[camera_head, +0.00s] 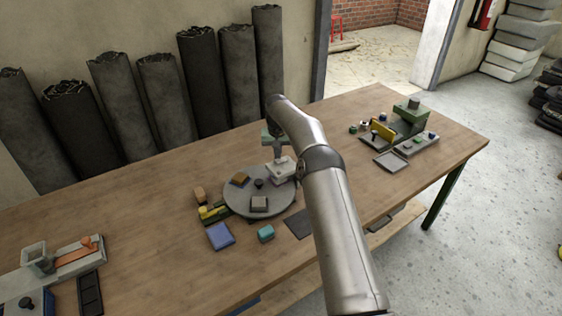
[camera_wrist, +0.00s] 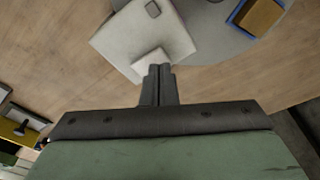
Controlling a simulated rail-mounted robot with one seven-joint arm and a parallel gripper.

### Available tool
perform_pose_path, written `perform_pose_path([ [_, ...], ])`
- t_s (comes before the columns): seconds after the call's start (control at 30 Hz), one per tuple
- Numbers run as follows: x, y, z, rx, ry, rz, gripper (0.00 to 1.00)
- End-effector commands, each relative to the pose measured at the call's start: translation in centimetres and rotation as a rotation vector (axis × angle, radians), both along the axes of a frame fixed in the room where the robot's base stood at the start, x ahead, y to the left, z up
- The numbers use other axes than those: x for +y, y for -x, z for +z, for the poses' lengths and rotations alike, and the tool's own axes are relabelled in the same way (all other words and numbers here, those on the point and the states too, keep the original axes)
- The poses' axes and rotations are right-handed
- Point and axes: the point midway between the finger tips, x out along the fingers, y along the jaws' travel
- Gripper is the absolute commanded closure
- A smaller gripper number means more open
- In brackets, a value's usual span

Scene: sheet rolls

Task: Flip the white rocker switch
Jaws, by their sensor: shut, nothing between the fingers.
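In the wrist view a small white block, apparently the white rocker switch (camera_wrist: 148,58), sits near one corner of a pale square plate (camera_wrist: 120,32). The closed fingers of my gripper (camera_wrist: 158,70) are right over the block's near edge and hide part of it. I cannot tell whether they touch it. In the head view my gripper (camera_head: 277,152) points down over the pale box (camera_head: 283,168) at the far right edge of a round grey disc (camera_head: 250,205). The rocker itself is too small to make out there.
A blue block (camera_head: 221,236) and a teal block (camera_head: 266,233) lie in front on the wooden table (camera_head: 150,240). A green-and-grey fixture (camera_head: 408,125) stands at the far right.

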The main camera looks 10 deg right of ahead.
Motion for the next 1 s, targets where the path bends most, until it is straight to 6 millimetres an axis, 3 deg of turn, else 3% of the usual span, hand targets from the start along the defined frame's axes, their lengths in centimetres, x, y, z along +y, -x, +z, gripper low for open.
perform_pose_path([
  [1.0, 0.0, 0.0, -1.2, 0.0, 0.0, 0.0, 1.0],
])
